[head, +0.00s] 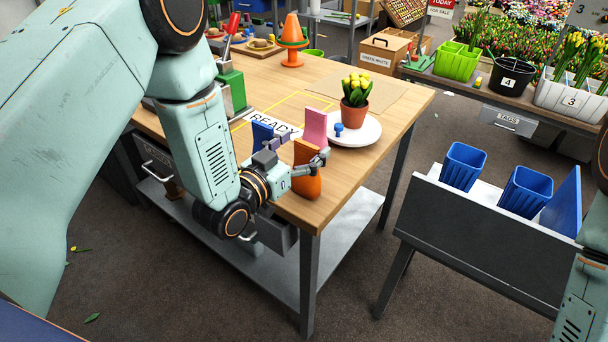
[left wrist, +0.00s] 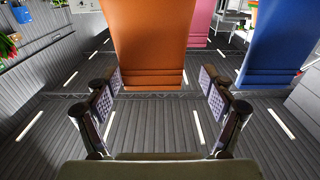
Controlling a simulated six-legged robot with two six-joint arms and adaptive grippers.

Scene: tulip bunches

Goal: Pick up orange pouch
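The orange pouch (head: 307,182) stands upright near the front edge of the wooden table. My left gripper (head: 302,152) is at the pouch, with one finger showing on the pouch's right side. In the left wrist view, the two fingers of the left gripper (left wrist: 160,85) are spread wide. The orange pouch (left wrist: 149,45) lies between or just beyond the fingertips, with a gap visible near its lower end. I cannot tell whether either finger touches it. Only part of my right arm shows at the right edge; its gripper is out of view.
A pink pouch (head: 314,127) and a blue pouch (head: 262,136) stand close behind. A white plate (head: 366,133) with a potted yellow tulip (head: 355,100) is to the right. A dark stand (head: 480,225) with blue buckets (head: 463,165) is separate, across a floor gap.

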